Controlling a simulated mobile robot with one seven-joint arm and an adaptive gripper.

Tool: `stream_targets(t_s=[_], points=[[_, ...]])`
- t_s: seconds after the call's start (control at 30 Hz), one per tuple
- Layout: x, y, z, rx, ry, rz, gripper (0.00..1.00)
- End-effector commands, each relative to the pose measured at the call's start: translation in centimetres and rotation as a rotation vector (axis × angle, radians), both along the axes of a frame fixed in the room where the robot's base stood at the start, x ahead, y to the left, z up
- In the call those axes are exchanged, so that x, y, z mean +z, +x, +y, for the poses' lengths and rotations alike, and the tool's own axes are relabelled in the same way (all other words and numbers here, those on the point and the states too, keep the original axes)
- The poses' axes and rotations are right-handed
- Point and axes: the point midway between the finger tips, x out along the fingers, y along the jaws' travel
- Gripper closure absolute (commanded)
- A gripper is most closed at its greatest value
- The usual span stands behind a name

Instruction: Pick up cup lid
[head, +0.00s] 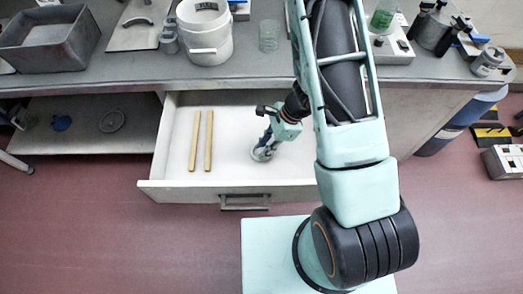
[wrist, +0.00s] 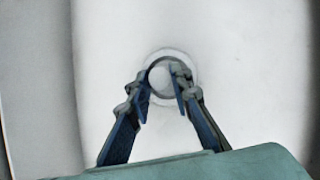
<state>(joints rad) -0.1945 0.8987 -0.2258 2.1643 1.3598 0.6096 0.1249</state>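The cup lid (wrist: 189,84) is a pale, round, translucent disc with a smaller raised circle at its middle. It lies flat on the white floor of the open drawer (head: 290,168). In the wrist view my gripper (wrist: 162,80) has its two blue fingers apart, one on each side of the lid's middle circle. Whether the fingertips touch it I cannot tell. In the head view my gripper (head: 263,151) points down into the drawer and covers most of the lid.
Two wooden sticks (head: 201,141) lie left of my gripper in the drawer. The drawer's front wall (head: 235,196) and side walls stand around it. The counter (head: 262,68) above holds a white bucket (head: 207,35), a grey bin (head: 48,40) and a glass beaker (head: 269,36).

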Motion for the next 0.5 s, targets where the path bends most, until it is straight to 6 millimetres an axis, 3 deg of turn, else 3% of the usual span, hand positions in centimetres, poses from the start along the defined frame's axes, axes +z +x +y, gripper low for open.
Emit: stream_targets(t_s=[0.5], points=[[0.6,0.06,-0.01,0.001,0.0,-0.001,0.92]])
